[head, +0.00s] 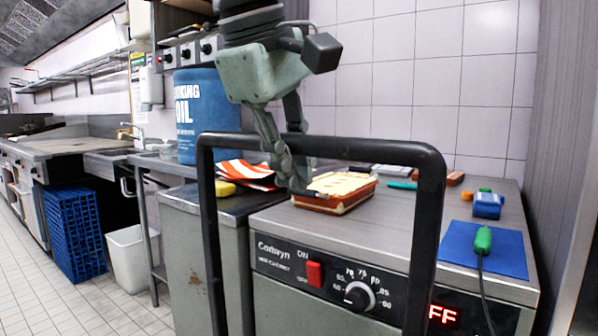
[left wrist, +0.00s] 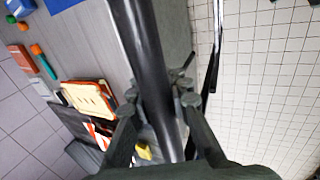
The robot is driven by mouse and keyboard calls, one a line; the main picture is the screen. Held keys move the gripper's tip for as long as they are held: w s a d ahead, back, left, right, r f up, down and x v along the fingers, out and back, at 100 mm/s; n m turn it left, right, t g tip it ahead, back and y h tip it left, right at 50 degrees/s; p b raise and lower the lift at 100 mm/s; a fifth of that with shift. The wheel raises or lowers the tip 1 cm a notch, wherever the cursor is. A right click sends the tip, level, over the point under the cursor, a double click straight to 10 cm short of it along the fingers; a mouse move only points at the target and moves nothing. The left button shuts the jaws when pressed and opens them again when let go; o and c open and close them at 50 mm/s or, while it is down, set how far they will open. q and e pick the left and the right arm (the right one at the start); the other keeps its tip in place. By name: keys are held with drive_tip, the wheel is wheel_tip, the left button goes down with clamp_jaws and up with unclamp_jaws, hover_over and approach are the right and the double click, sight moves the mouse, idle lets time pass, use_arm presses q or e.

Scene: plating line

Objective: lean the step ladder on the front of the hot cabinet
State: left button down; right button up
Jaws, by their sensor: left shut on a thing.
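The step ladder (head: 427,225) shows as a black tubular frame in front of the hot cabinet (head: 280,246), its top rail above the cabinet's top. Its lower part is out of view. My left gripper (head: 288,160) comes down from above and is shut on the top rail, left of its middle. In the left wrist view the black rail (left wrist: 144,50) runs between the two fingers (left wrist: 160,100). The cabinet's front carries a red switch, a dial and a red display, partly behind the ladder. I cannot tell whether the ladder touches the cabinet. My right gripper is not in view.
On the cabinet top are a reddish box with a cream top (head: 334,192), a blue mat (head: 510,254) with a green-handled probe, and small items. A blue oil container (head: 196,115) stands behind left. A white bin (head: 128,260) and blue crates (head: 70,232) stand on the tiled floor.

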use_arm(q)
drive_tip(key=shift+s+a+r+b, duration=0.2)
drive_tip(key=shift+s+a+b, duration=0.3)
drive_tip(key=shift+s, duration=0.3)
drive_tip(key=shift+s+a+r+b, duration=0.15)
drive_tip(key=shift+s+a+b, duration=0.15)
drive_tip(key=shift+s+a, duration=0.4)
idle(2.2)
drive_tip(key=shift+d+f+b, duration=0.1)
drive_tip(key=shift+f+b, duration=0.85)
drive_tip(key=shift+f, duration=0.3)
idle(0.7)
drive_tip(key=shift+s+f, duration=0.2)
drive_tip(key=shift+f, duration=0.3)
drive_tip(key=shift+w, duration=0.1)
idle(0.3)
